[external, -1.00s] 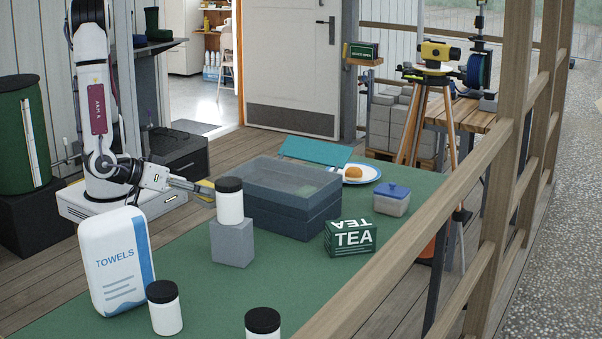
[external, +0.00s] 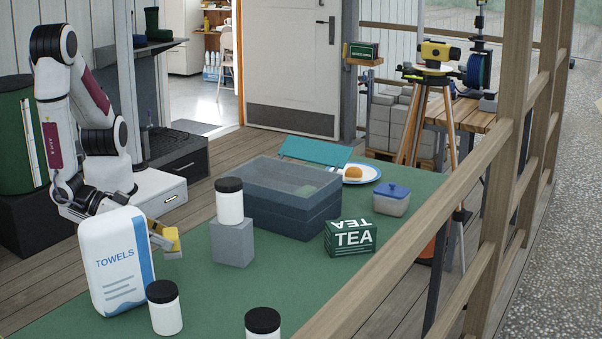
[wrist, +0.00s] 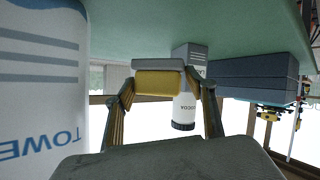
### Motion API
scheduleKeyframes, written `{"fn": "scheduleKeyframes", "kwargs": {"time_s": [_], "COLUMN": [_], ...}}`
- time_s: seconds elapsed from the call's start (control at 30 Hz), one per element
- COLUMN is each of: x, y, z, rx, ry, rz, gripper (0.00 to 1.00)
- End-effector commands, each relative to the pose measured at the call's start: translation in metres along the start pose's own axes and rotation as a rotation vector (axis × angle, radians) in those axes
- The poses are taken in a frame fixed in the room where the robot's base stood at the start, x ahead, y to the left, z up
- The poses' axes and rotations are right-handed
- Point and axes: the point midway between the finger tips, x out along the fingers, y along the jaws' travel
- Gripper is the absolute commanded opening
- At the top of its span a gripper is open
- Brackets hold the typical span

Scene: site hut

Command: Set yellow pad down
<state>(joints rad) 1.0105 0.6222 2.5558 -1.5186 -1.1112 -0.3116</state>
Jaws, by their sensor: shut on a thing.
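The yellow pad (external: 173,240) is between the fingers of my gripper (external: 163,236), low over the green table, just right of the towels pack. In the wrist view, which is upside down, the fingers of my gripper (wrist: 164,92) press on both ends of the pad (wrist: 160,85). A grey layer shows on its side toward the table. I cannot tell whether the pad touches the table. The towels pack partly hides my wrist in the external view.
The towels pack (external: 117,265) stands close left. A grey block (external: 232,243) bears a black-lidded jar (external: 229,203) to the right, with dark blue crates (external: 290,205) behind. Another jar (external: 164,312) stands in front. Bare table (external: 215,295) lies between them.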

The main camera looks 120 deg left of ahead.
Motion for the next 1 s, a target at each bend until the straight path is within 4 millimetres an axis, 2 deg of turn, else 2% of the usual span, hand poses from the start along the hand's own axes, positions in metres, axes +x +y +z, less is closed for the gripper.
{"fn": "scheduleKeyframes", "kwargs": {"time_s": [0.17,0.67,1.0], "x": [-0.003,-0.002,0.007], "y": [0.003,0.002,-0.003], "z": [0.009,0.012,0.028], "rx": [0.014,0.015,0.016], "ry": [-0.012,-0.013,-0.013], "rz": [0.023,0.024,0.022], "gripper": [0.34,0.34,0.34]}}
